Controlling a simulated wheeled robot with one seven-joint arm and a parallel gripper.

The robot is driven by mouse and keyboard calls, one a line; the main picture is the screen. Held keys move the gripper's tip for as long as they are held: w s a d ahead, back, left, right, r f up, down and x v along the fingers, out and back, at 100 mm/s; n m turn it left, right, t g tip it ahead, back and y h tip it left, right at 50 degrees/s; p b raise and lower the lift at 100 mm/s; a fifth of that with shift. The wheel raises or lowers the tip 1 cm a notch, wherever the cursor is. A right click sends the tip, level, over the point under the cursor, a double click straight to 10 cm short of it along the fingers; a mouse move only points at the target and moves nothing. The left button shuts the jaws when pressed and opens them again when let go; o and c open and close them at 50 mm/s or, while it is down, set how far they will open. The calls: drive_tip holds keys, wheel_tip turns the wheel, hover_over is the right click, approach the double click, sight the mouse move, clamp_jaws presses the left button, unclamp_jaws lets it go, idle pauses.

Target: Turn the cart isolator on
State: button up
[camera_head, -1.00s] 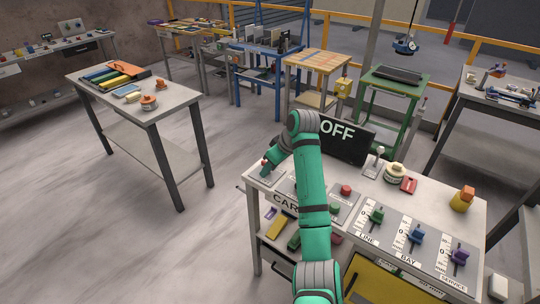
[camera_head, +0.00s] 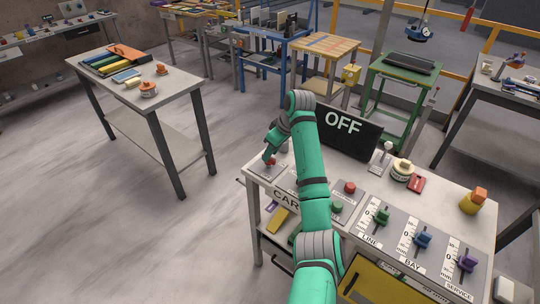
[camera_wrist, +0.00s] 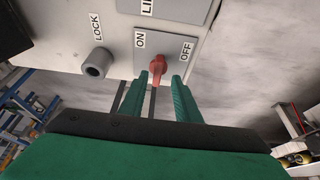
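The cart isolator is a red rotary knob (camera_wrist: 158,70) on a grey plate marked ON at left and OFF at right in the wrist view. In the head view the red knob (camera_head: 270,161) is at the bench's far left corner. My gripper (camera_wrist: 167,76) is open, with its fingertips near the knob. I cannot tell whether the left finger touches. A black display (camera_head: 350,139) behind my arm reads OFF.
A grey round LOCK part (camera_wrist: 96,64) sits beside the isolator plate. On the bench are a red button (camera_head: 349,187), a green button (camera_head: 337,207) and green (camera_head: 380,217), blue (camera_head: 423,237) and purple (camera_head: 467,263) sliders. Open floor lies left of the bench.

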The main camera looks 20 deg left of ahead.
drive_tip(key=shift+x, duration=1.15)
drive_tip(key=shift+w+d, duration=0.1)
drive_tip(key=shift+w, duration=0.05)
clamp_jaws()
